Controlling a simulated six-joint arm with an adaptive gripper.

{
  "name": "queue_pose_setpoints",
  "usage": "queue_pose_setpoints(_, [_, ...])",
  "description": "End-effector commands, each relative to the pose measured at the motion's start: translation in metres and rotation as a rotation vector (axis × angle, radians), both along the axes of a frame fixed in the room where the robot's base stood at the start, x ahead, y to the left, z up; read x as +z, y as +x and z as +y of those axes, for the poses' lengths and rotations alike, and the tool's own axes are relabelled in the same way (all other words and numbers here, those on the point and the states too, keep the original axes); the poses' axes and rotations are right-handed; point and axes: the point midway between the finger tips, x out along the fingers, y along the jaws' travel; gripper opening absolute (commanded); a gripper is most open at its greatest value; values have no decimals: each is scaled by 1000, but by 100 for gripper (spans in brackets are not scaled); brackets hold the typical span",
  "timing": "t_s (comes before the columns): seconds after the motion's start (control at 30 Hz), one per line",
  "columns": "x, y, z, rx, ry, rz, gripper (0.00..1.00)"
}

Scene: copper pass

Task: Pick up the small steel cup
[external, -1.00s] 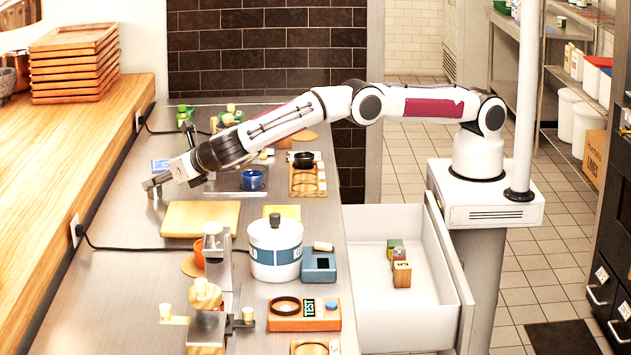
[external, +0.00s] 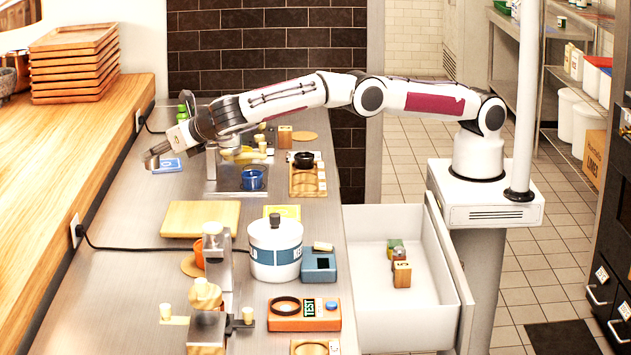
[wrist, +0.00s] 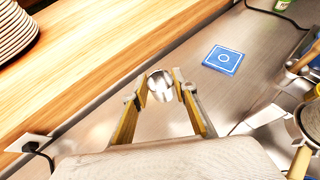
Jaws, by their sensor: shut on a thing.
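The small steel cup (wrist: 160,86) is between my gripper's two fingertips in the wrist view, its shiny round shape touched from both sides. My gripper (wrist: 161,88) is shut on it. In the external view my gripper (external: 155,155) is at the far left end of the arm, over the steel counter near the wooden ledge. The cup is too small to make out clearly there. The cup appears held above the counter.
A blue square card with a white ring (wrist: 224,59) lies on the counter beside my gripper. A wooden ledge (wrist: 90,60) runs along the left. A blue cup (external: 252,180), a cutting board (external: 200,219) and a white pot (external: 275,250) stand nearer the camera.

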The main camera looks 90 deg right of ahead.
Motion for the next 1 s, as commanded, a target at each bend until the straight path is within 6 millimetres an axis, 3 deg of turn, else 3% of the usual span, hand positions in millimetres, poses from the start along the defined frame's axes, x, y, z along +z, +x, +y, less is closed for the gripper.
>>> queue_pose_setpoints(0.3, [22, 0, 0, -1, 0, 0, 9])
queue_pose_setpoints(1.0, [25, 0, 0, 0, 0, 0, 9])
